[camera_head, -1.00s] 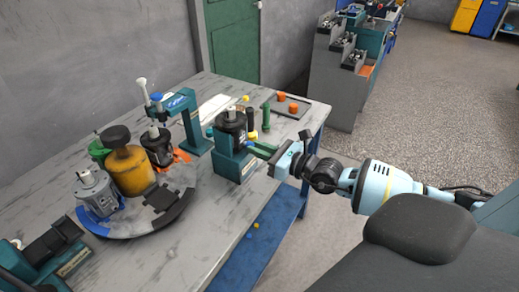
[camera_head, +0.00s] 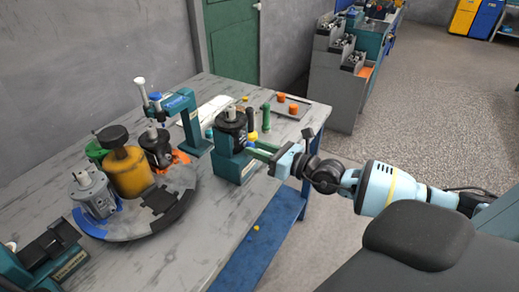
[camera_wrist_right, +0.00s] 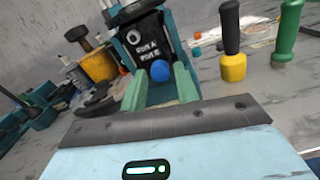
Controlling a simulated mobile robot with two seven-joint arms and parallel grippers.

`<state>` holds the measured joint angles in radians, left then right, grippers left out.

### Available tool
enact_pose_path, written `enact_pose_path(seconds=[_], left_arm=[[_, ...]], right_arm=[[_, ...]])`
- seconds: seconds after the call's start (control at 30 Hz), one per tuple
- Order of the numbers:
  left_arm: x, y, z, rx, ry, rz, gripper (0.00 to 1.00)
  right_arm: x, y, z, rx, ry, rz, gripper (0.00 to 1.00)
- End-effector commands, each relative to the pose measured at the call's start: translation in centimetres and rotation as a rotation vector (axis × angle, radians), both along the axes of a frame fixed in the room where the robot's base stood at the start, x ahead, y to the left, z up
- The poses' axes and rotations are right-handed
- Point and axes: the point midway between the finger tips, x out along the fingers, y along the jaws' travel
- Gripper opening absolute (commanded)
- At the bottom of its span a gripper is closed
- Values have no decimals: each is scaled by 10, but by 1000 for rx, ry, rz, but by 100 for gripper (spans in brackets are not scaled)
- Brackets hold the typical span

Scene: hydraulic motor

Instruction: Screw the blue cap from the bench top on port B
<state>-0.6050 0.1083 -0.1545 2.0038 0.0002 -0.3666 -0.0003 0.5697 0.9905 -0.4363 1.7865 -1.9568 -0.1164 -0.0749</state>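The black motor (camera_head: 230,124) stands upright in a teal fixture (camera_head: 233,165) near the bench's right edge. My right gripper (camera_head: 258,150) reaches it from the right. In the right wrist view, the motor's dark labelled face (camera_wrist_right: 146,48) lies straight ahead, with an open round port (camera_wrist_right: 133,35) at its upper left. The blue cap (camera_wrist_right: 160,71) sits between the green fingertips of my right gripper (camera_wrist_right: 161,80), against or just in front of the lower part of that face. The fingers appear closed on its sides. Whether its thread is engaged is hidden. My left gripper is not in view.
A round turntable (camera_head: 150,222) with a yellow canister (camera_head: 127,170) and motors fills the bench's left. A teal press (camera_head: 188,125) stands behind. A green-handled tool (camera_head: 265,116) and a black-and-yellow tool (camera_wrist_right: 231,45) stand close by. A tray (camera_head: 300,112) holds orange caps.

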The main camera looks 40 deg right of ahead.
Motion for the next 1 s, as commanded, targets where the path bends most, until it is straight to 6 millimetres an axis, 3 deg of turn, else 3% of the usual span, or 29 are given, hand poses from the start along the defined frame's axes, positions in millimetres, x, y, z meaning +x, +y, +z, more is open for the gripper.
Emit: enact_pose_path(seconds=[0.43, 1.0], left_arm=[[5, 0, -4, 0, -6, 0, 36], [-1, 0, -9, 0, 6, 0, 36]], right_arm=[[-2, -1, -1, -40, -16, 0, 31], [-1, -1, -1, -738, -306, 1, 31]])
